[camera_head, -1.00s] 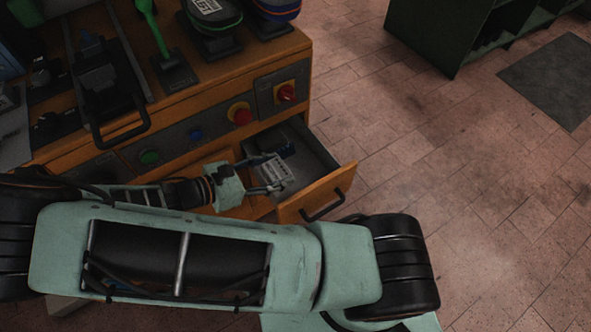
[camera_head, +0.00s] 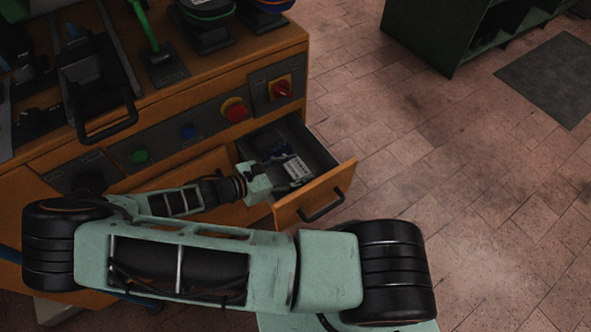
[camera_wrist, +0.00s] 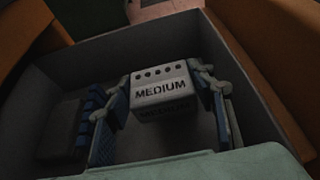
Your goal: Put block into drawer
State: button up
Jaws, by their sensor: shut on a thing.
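The pale block (camera_wrist: 161,92) is marked "MEDIUM" and has a row of small holes along its top edge. My gripper (camera_wrist: 165,88) is shut on it, with one finger on each side. In the wrist view the block is between the drawer's grey walls, above the floor or on it; I cannot tell whether it touches. In the head view the block (camera_head: 297,168) shows inside the open drawer (camera_head: 314,196), near its front, with my gripper (camera_head: 288,172) reaching in from the left. The block's underside is hidden.
A dark object (camera_wrist: 60,130) lies in the drawer left of the block in the wrist view. The wooden bench front (camera_head: 150,135) carries coloured buttons and a red knob (camera_head: 281,89) above the drawer.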

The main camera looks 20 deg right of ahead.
jog(key=shift+r, duration=0.1)
jog(key=shift+f+b, duration=0.3)
jog(key=shift+f, duration=0.25)
jog(key=shift+f, duration=0.1)
jog(key=o, duration=1.5)
jog(key=shift+s+f, duration=0.1)
jog(key=shift+f, duration=0.05)
jog(key=shift+a+r+p, duration=0.4)
jog(key=shift+r, duration=0.4)
jog(key=p+v, duration=0.1)
jog(key=v, duration=1)
jog(key=shift+r+p, duration=0.2)
jog(key=shift+p, duration=0.15)
jog(key=shift+a, duration=0.1)
